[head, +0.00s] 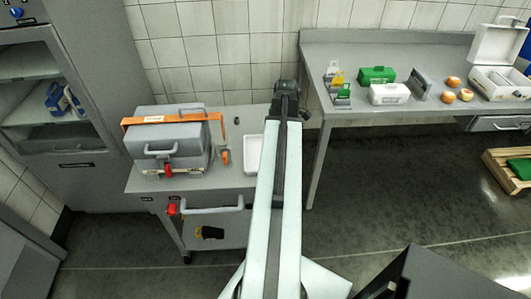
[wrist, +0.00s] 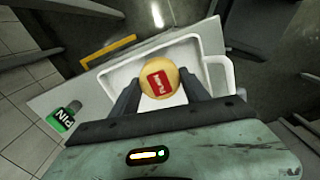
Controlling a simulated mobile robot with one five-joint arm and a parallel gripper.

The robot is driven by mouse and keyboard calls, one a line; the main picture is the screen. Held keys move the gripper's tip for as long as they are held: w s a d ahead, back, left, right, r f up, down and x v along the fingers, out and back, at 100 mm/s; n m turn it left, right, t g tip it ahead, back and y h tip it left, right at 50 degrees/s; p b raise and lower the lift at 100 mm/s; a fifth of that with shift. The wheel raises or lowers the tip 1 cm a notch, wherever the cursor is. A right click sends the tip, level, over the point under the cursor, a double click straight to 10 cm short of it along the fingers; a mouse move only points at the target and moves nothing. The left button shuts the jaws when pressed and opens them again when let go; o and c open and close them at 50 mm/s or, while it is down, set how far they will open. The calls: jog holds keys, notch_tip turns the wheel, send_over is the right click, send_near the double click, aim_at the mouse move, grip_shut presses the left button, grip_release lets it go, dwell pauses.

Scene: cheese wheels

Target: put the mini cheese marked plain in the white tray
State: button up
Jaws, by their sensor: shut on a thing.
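A small round yellow mini cheese (wrist: 158,88) with a red label sits between the fingers of my gripper (wrist: 159,84) in the wrist view. The label's pale lettering is tilted and too small to read surely. My gripper is shut on this cheese. Behind and below it in that view is the white tray (wrist: 122,76); I cannot tell the height of the cheese over it. In the head view the white tray (head: 251,150) stands on the grey cart, partly hidden by my arm. The held cheese is hidden there.
A grey machine (head: 165,150) with an orange bar fills the cart's left side. On the right bench (head: 345,55) are three mini cheeses (head: 453,82), a green box (head: 377,74), a white box (head: 389,94) and an open white case (head: 498,45). Floor between is clear.

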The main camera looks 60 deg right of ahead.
jog(key=w, duration=0.1)
jog(key=w+a, duration=0.1)
jog(key=w, duration=0.2)
jog(key=shift+w+a+f, duration=0.2)
jog(key=shift+w+a, duration=0.05)
jog(key=shift+w, duration=0.1)
jog(key=shift+w+a+f, duration=0.1)
jog(key=shift+w+a, duration=0.05)
jog(key=shift+w, duration=0.4)
notch_tip(320, 180, down, 4)
jog(key=b, duration=0.4)
jog(key=o, duration=1.4)
jog(key=shift+o, duration=0.2)
jog(key=shift+r, duration=0.2)
notch_tip(320, 180, up, 12)
jog(key=p, duration=1.2)
jog(key=shift+r, duration=0.1)
